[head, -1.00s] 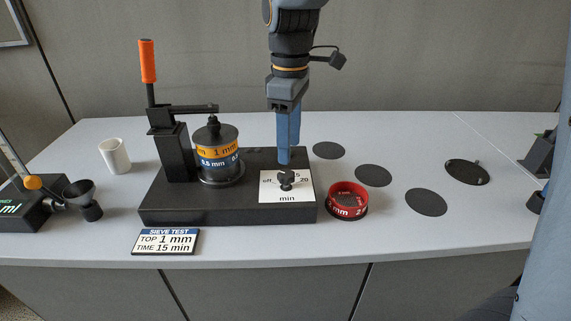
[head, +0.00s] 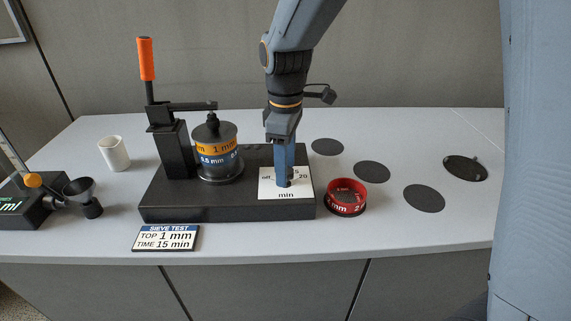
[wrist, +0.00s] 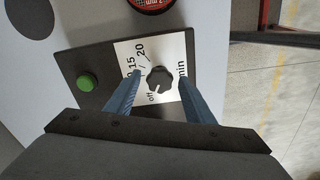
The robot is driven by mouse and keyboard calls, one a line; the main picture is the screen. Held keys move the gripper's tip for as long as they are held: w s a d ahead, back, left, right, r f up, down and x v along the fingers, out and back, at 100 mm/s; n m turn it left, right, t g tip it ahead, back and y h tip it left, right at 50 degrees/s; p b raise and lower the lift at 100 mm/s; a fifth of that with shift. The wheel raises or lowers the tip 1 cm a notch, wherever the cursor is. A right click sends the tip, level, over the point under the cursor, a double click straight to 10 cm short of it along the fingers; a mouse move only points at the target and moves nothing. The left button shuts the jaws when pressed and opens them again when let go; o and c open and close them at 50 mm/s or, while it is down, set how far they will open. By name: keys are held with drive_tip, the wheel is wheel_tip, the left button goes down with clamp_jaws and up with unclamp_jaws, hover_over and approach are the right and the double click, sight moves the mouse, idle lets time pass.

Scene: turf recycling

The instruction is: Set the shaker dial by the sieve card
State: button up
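The sieve card (head: 166,239) lies at the table's front and reads "TOP 1 mm, TIME 15 min". The dial (wrist: 160,79) is a black knob on a white plate (head: 286,194) marked off, 15, 20 and min; it stands on the black shaker base (head: 215,212). In the wrist view, a light mark on the knob seems to face "off". My gripper (head: 285,183) points down at the dial. In the wrist view its fingers (wrist: 160,76) are open, one on each side of the knob, with gaps showing. The head view mostly hides the knob behind the fingers.
On the base stand a sieve stack (head: 217,149) with a gold 1 mm ring above a blue one, and an orange-handled clamp (head: 147,60). A green button (wrist: 87,83) is beside the dial plate. A red sieve (head: 346,196) stands right of the base; a white cup (head: 114,153) is left.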

drive_tip(key=c, duration=0.9)
drive_tip(key=shift+o, duration=0.2)
drive_tip(key=shift+m+p, duration=0.4)
drive_tip(key=m+p, duration=0.2)
drive_tip(key=shift+r+m+p, duration=0.15)
drive_tip(key=shift+m+p, duration=0.15)
drive_tip(key=shift+m, duration=0.1)
drive_tip(key=m+p, duration=0.4)
drive_tip(key=m, duration=0.1)
drive_tip(key=m+p, duration=0.2)
drive_tip(key=m, duration=0.3)
drive_tip(key=m+p, duration=0.2)
drive_tip(key=m, duration=0.2)
drive_tip(key=shift+w, duration=0.1)
